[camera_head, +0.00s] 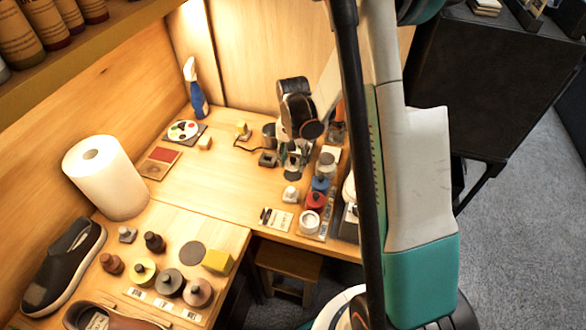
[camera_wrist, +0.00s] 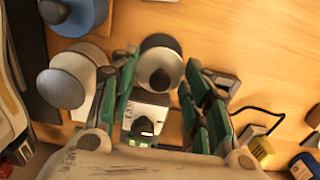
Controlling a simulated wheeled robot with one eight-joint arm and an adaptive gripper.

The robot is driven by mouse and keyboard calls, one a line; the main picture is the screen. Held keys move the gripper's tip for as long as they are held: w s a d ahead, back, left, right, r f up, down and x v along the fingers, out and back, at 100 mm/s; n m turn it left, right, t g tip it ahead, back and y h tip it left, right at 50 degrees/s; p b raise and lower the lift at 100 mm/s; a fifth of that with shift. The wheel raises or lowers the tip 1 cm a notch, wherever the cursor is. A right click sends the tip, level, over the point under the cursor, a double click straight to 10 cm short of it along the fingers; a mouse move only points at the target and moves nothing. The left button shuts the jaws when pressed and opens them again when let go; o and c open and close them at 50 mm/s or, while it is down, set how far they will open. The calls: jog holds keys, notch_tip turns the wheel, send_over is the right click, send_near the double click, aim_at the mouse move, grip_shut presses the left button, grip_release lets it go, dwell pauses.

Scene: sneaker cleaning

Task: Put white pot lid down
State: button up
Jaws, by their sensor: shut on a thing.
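My gripper (camera_head: 291,158) is over the back part of the bench, left of the row of paint pots. In the wrist view its green-sided fingers (camera_wrist: 162,78) stand on either side of a round pale grey-white lid (camera_wrist: 160,50) with a dark round centre. The gripper is shut on this white pot lid. In the head view a dark round disc (camera_head: 292,176) shows just under the fingers; I cannot tell whether it touches the bench. A white pot (camera_head: 309,224) stands at the near end of the pot row.
A red pot (camera_head: 316,202) and a blue pot (camera_head: 320,184) stand close by. A small yellow block (camera_head: 243,127) and a dark cable lie left of my gripper. A paper towel roll (camera_head: 105,178) stands further left. The bench middle (camera_head: 215,195) is clear.

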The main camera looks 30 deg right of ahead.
aim_at(293, 165)
jog(key=shift+f+b, duration=0.55)
jog(key=shift+f, duration=1.4)
jog(key=shift+f, duration=0.2)
jog(key=o, duration=0.8)
jog(key=shift+r, duration=0.15)
